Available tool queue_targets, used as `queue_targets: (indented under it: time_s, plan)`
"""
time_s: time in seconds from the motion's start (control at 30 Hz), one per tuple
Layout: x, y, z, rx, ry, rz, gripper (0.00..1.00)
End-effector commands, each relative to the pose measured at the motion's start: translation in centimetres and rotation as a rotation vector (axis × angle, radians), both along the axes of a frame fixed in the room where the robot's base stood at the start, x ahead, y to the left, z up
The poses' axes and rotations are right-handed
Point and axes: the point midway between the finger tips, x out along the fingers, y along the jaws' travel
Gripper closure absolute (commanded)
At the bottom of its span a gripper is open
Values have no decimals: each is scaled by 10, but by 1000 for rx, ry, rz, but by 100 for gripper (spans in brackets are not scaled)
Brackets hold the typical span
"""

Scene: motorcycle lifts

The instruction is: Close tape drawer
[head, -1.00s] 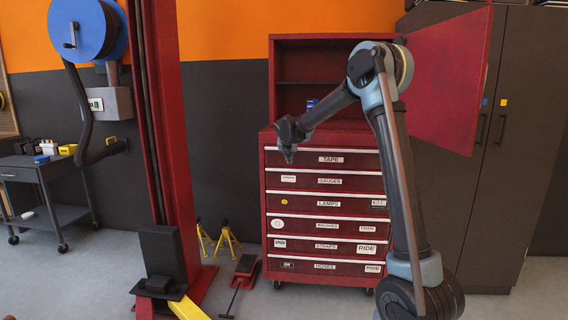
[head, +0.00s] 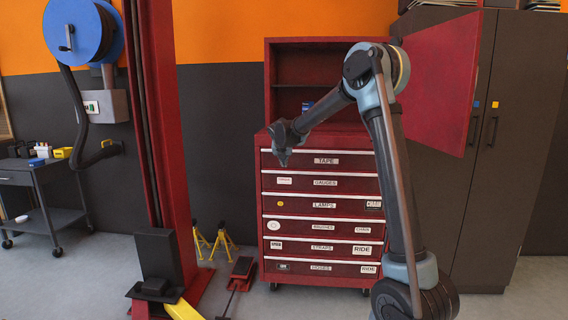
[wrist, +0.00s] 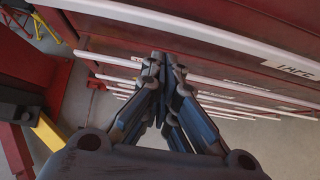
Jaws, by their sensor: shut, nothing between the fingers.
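The tape drawer (head: 340,160) is the top drawer of a red tool chest, marked by a white TAPE label. In the head view its front looks about level with the drawers below, though I cannot tell whether a small gap is left. In the wrist view the tape drawer front (wrist: 220,38) with its white edge strip runs across the top. My gripper (head: 283,163) is shut and empty in front of the left end of the drawer. In the wrist view its fingertips (wrist: 160,58) meet close to the drawer fronts; contact is unclear.
Labelled drawers (head: 320,225) lie below in the chest. The upper cabinet (head: 285,55) has its red door (head: 440,80) swung open to the right, behind my arm. A red lift post (head: 160,130) stands left, with yellow jack stands (head: 224,240) and a floor jack between.

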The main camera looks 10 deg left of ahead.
Motion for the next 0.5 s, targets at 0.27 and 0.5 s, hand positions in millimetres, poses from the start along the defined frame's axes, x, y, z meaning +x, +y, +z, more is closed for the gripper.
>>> queue_targets:
  time_s: [0.27,0.5]
  plan:
    - [-38,-1,32,1,3,1,100]
    - [-64,-2,57,0,4,1,100]
